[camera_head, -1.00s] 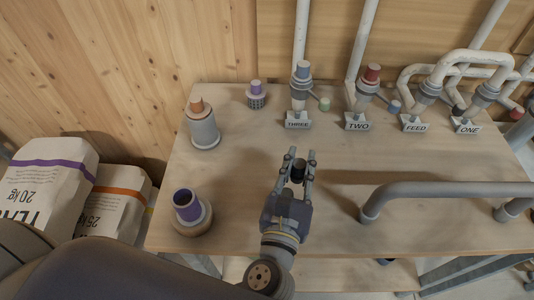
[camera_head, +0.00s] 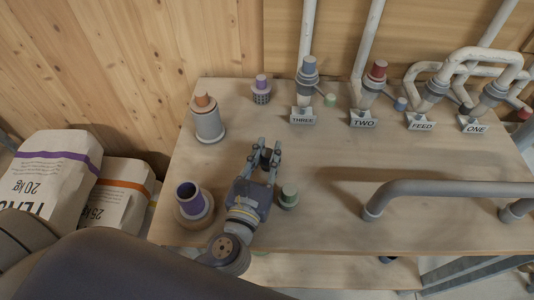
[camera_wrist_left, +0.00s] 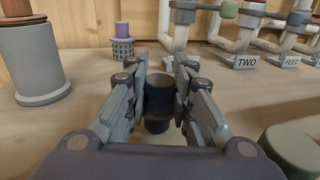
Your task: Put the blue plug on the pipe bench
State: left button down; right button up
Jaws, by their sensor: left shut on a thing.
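My left gripper (camera_head: 265,155) is over the middle left of the wooden pipe bench (camera_head: 330,225). It is shut on a dark plug, upright between the fingers in the left wrist view (camera_wrist_left: 159,101). The plug looks nearly black, and I cannot tell whether its base touches the bench. A blue-grey plug (camera_head: 309,64) sits on top of the pipe fitting behind the THREE sign (camera_head: 303,115). A small blue piece (camera_head: 401,104) shows between the TWO and FEED signs. My right gripper is not in view.
A green-topped plug (camera_head: 288,193) stands right of my left gripper. A purple-lined socket (camera_head: 190,197) and an orange-topped cylinder (camera_head: 206,117) stand to the left, a purple-topped piece (camera_head: 261,88) behind. A grey pipe handle (camera_head: 440,188) crosses the right front. The middle bench is clear.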

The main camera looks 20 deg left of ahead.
pick_arm(q)
jog(key=c, duration=1.4)
grip_release()
jog(key=shift+f, duration=0.1)
jog(key=s+b, duration=0.1)
jog(key=s, duration=0.2)
jog(key=s+b, duration=0.1)
jog(key=s, duration=0.3)
jog(key=s+b, duration=0.2)
jog(key=s, duration=0.2)
jog(key=shift+d, duration=0.25)
jog(key=shift+s, duration=0.5)
jog(key=shift+r, duration=0.2)
